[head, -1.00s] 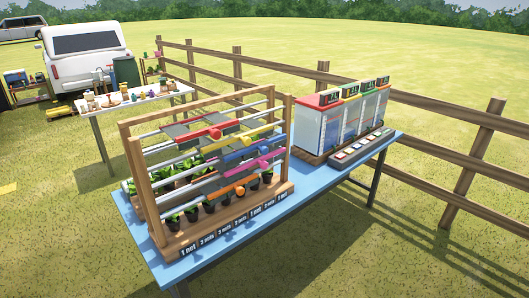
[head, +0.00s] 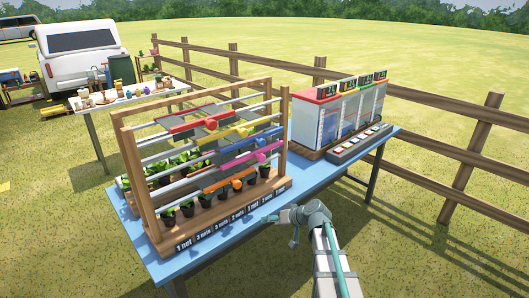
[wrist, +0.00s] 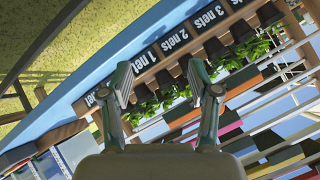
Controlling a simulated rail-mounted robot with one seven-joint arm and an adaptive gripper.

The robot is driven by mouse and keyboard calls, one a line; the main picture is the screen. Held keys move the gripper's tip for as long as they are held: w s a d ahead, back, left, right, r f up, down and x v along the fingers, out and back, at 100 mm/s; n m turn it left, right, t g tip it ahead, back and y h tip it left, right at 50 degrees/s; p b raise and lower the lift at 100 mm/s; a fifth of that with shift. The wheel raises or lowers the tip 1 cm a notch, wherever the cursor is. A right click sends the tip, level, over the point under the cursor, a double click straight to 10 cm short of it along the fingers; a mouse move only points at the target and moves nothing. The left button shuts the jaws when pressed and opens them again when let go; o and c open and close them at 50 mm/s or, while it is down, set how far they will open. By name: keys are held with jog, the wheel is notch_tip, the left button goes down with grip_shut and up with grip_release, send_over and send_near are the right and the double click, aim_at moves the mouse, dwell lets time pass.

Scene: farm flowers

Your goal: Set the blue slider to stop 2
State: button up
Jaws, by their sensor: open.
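The blue slider (head: 238,147) sits on one of the rails of a wooden rack (head: 130,165) in the head view. It is between the yellow slider (head: 241,131) above and the pink slider (head: 257,157) below. Its exact stop is hard to read. A strip of net labels (head: 237,217) runs along the rack's front base and also shows in the wrist view (wrist: 172,41). My gripper (head: 270,218) is in front of the rack, low near its right part, apart from the blue slider. In the wrist view my gripper (wrist: 160,80) is open and empty.
A red slider (head: 205,125) and an orange slider (head: 238,183) share the rack. Potted plants (head: 207,200) stand beneath. A box unit with coloured tops (head: 345,110) stands right on the blue table (head: 300,190). A wooden fence (head: 470,150) runs behind.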

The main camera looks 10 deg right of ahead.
aim_at(263, 143)
jog(key=w+d+r+n+t+y, duration=0.1)
jog(key=w+d+r+t, duration=0.15)
jog(key=r, duration=0.55)
jog(key=w+d+r+n+t, duration=0.1)
jog(key=w+r+n+t, duration=0.1)
jog(key=w+r, duration=0.35)
jog(key=w+d+r+n+t+y, duration=0.1)
jog(key=w+r+t, duration=0.15)
jog(key=r, duration=0.75)
jog(key=shift+n+t, duration=0.4)
jog(key=shift+n, duration=0.2)
jog(key=p+x, duration=0.3)
jog(key=x, duration=0.6)
jog(key=shift+w+r, duration=0.1)
jog(key=shift+w, duration=0.05)
jog(key=shift+w+a+p, duration=0.3)
jog(key=shift+w+p, duration=0.05)
jog(key=shift+w, duration=0.05)
grip_shut()
